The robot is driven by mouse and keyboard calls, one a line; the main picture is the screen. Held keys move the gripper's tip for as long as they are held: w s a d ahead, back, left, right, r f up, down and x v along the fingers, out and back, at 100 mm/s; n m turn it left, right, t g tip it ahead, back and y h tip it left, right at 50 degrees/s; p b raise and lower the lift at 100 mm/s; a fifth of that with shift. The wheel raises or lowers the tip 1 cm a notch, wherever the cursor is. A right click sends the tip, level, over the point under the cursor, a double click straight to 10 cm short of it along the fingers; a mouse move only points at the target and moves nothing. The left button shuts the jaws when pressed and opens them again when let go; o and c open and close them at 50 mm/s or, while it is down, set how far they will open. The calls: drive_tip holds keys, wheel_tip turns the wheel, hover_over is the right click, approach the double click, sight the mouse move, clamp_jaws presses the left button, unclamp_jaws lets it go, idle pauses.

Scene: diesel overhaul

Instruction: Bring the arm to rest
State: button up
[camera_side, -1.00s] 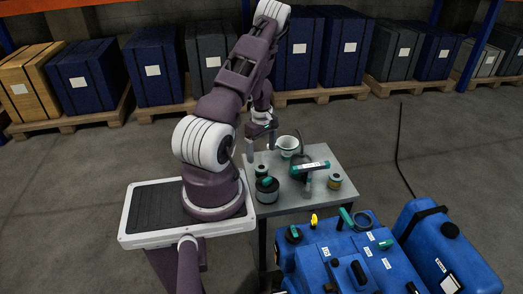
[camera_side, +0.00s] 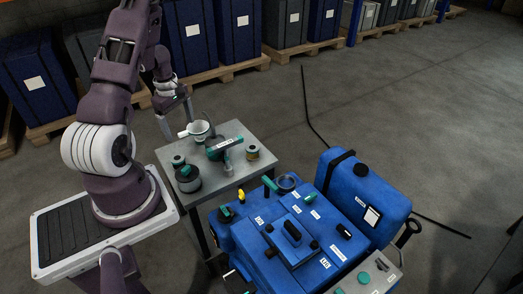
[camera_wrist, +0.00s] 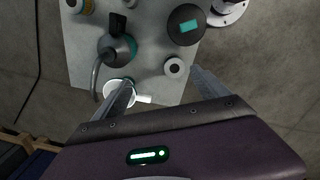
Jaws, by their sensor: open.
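My gripper (camera_side: 177,117) is open and empty. In the side view it hangs at the back left of the grey table (camera_side: 232,178), just beyond the white cup (camera_side: 199,129). In the wrist view the two fingers of my gripper (camera_wrist: 162,90) are spread wide with nothing between their tips. There the left finger partly covers the white cup (camera_wrist: 115,89). My arm is bent, with the upper links raised above the base and the forearm reaching down toward the table's far side.
A blue engine (camera_side: 290,245) and blue tank (camera_side: 365,195) stand in front and right. Crates on pallets (camera_side: 232,70) line the back. The right floor is mostly clear.

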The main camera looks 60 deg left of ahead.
drive_tip(key=w+d+r+m+t+h, duration=0.1)
drive_tip(key=w+d+r+m, duration=0.3)
drive_tip(key=w+d+r, duration=0.3)
drive_tip(key=w+d+r+m+t, duration=0.25)
drive_tip(key=w+d+r, duration=0.25)
drive_tip(key=d+r, duration=0.45)
drive_tip(key=s+d+r+m, duration=0.3)
drive_tip(key=d+r+m, duration=0.5)
drive_tip(key=d, duration=0.5)
drive_tip(key=s+d+r+m, duration=0.2)
drive_tip(key=s+d+m, duration=0.2)
drive_tip(key=s, duration=0.3)
drive_tip(key=s+d+r+m+t+y, duration=0.1)
drive_tip(key=s+d+r+m, duration=0.2)
drive_tip(key=s, duration=0.5)
drive_tip(key=shift+s+d+m, duration=0.15)
drive_tip(key=shift+d+m, duration=0.5)
drive_tip(key=shift+d, duration=0.35)
